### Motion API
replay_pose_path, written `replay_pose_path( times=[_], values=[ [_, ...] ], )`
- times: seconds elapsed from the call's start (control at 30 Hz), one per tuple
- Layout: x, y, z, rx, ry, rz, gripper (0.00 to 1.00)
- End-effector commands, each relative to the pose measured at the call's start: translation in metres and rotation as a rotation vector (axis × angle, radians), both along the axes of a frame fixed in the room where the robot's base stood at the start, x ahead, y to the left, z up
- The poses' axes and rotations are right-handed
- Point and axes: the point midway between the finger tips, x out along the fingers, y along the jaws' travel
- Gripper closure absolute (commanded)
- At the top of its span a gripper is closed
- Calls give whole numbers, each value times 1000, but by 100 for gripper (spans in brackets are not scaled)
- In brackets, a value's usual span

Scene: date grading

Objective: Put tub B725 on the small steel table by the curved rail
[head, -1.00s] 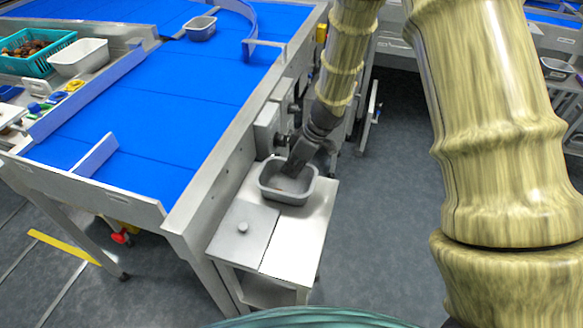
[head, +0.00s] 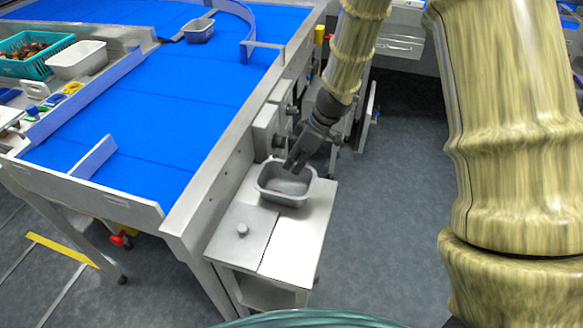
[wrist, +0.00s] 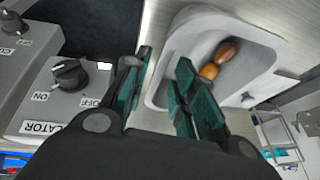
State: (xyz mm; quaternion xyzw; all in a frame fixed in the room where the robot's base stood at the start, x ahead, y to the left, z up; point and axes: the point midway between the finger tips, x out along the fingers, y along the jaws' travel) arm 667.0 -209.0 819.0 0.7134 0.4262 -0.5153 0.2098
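A grey tub (head: 283,199) stands upright on the small steel table (head: 300,240) beside the blue-topped conveyor. In the wrist view the tub (wrist: 262,62) holds a brown date (wrist: 227,51) and an orange-brown one (wrist: 209,71). I see no readable label on it. My gripper (head: 291,167) is at the tub's far side, just above its opening. In the wrist view my gripper (wrist: 165,62) is open, with the tub's near wall showing between its fingers. I cannot tell whether a finger touches the tub. The curved blue rail (head: 248,35) is on the conveyor at the back.
Another grey tub (head: 199,32) sits on the conveyor by the rail. A teal basket (head: 38,66) of dates and a white tub (head: 78,62) stand at the left. A knobbed plate (head: 240,232) covers the table's left part. Control boxes (wrist: 70,95) are close beside my gripper. Floor at right is clear.

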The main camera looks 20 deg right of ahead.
Motion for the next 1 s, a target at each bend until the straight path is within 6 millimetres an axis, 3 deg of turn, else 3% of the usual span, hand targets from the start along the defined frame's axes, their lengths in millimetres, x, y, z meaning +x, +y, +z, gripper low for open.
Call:
replay_pose_path(
  times=[0.5,1.0],
  values=[
    [-7,-27,65,1,-1,1,73],
    [-9,-31,74,0,2,1,73]
  ],
)
